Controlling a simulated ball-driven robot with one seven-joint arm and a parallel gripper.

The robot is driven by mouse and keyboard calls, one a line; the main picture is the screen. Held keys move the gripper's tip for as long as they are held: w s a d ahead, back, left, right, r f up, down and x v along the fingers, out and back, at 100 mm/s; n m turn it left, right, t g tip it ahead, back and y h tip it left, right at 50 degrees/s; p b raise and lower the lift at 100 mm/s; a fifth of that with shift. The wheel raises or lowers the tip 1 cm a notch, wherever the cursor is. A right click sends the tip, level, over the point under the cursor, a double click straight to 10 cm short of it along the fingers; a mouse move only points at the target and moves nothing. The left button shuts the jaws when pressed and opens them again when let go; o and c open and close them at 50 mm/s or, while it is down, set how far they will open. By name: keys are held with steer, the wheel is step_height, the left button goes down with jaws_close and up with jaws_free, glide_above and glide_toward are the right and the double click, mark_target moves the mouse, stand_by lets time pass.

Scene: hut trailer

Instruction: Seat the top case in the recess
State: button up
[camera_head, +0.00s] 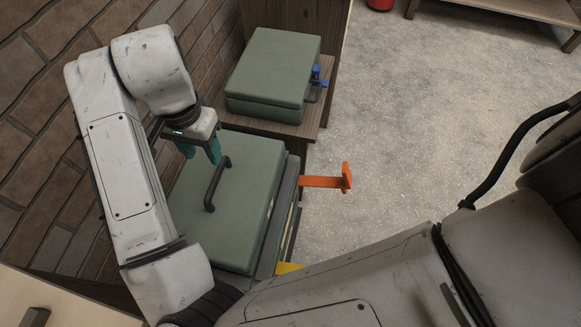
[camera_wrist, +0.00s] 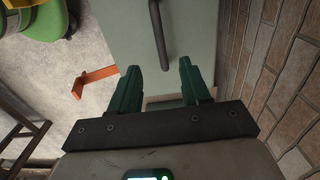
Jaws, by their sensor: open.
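A green case (camera_head: 250,180) with a dark bar handle (camera_head: 213,186) on its upper face lies at the left, beside the brick wall. It rests on a layered, darker-edged body (camera_head: 291,185); whether it is seated in a recess there I cannot tell. My gripper (camera_head: 200,153) is open and empty, its teal fingers just above the case near the far end of the handle. The recess is not clearly visible.
Another green case (camera_head: 275,70) with a blue latch (camera_head: 317,77) sits on a wooden shelf (camera_head: 310,125) behind. An orange bracket (camera_head: 325,181) sticks out to the right. A yellow piece (camera_head: 288,268) shows low down. The brick wall (camera_head: 60,90) is close on the left; the grey floor (camera_head: 420,110) is open.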

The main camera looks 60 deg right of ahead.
steer(key=s+d+f+n+t+h, duration=0.1)
steer(key=s+d+f+n+h, duration=0.15)
steer(key=d, duration=0.65)
steer(key=s+d+f+n+t+h, duration=0.15)
steer(key=d+n, duration=0.25)
steer(key=d, duration=0.5)
steer(key=s+a+f+n+y, duration=0.1)
steer(key=s+a+f+n, duration=0.1)
steer(key=s, duration=0.4)
steer(key=s+a+f+n+g+y, duration=0.1)
steer(key=s+a+f+n, duration=0.2)
steer(key=s+a+f, duration=0.2)
steer(key=s+a+f+n+y, duration=0.1)
steer(key=s+a+f+n, duration=0.1)
steer(key=s+f, duration=0.4)
steer(key=shift+s+a+f+y, duration=0.2)
steer(key=shift+s+a+y, duration=0.2)
steer(key=shift+s+a, duration=0.45)
steer(key=shift+s+d+n+g, duration=0.2)
steer(key=shift+d+n+g, duration=0.05)
